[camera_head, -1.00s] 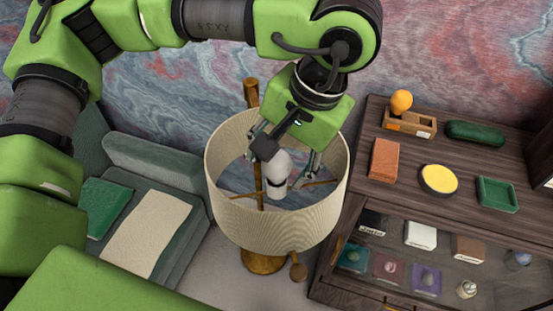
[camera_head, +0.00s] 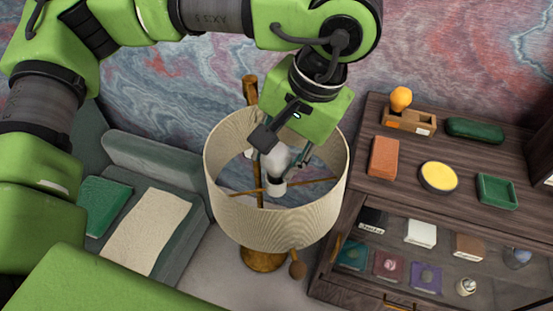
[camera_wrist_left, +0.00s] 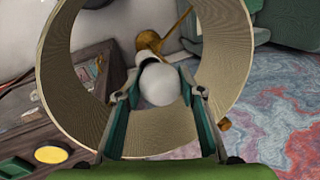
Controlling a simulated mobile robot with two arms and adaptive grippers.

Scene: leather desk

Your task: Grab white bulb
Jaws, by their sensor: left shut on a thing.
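The white bulb (camera_head: 276,160) sits upright in its socket inside the round beige lampshade (camera_head: 280,228) of a floor lamp. In the left wrist view the bulb (camera_wrist_left: 160,85) lies between the two fingers. My left gripper (camera_head: 284,160) reaches down from above into the open top of the shade and is shut on the bulb. The wrist view also shows my left gripper (camera_wrist_left: 160,92) with a finger on each side of the bulb. The lower part of the bulb and the socket are partly hidden. My right gripper is not in view.
A dark wooden cabinet (camera_head: 360,215) stands at the right. On it are an orange bulb (camera_head: 400,98) in a wooden holder, a yellow round dish (camera_head: 438,177) and a green tray (camera_head: 496,192). A grey-green sofa (camera_head: 160,163) is at the left. The shade's rim surrounds my gripper closely.

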